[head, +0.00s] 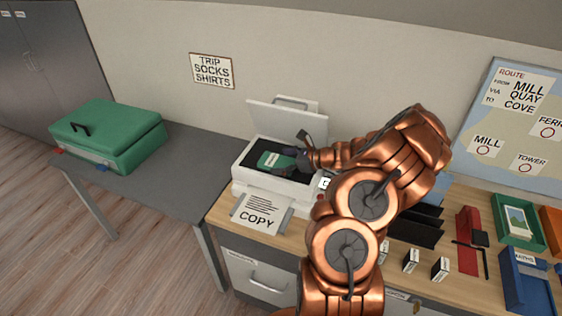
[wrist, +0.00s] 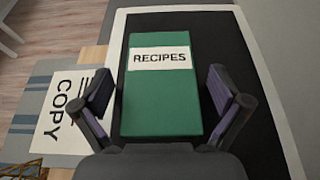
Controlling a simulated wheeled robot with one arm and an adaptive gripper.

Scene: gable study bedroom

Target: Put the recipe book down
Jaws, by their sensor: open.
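The green recipe book (wrist: 161,102), with a white "RECIPES" label, lies flat on the dark glass of the copier (head: 242,166). It also shows in the head view (head: 270,161), partly covered by my gripper. My gripper (wrist: 162,112) is open, with one finger on each side of the book's near part. Gaps show between the fingers and the book's sides. In the head view my gripper (head: 297,158) reaches in over the copier from the right. The copier's lid (head: 285,118) is raised. I cannot tell how high the fingers are above the glass.
A "COPY" sheet (head: 259,211) sticks out at the copier's front. A green suitcase (head: 110,138) stands on the grey table (head: 180,180) at left. Right of my arm are black holders, small labelled boxes (head: 411,260), a red item (head: 467,238) and trays (head: 518,228).

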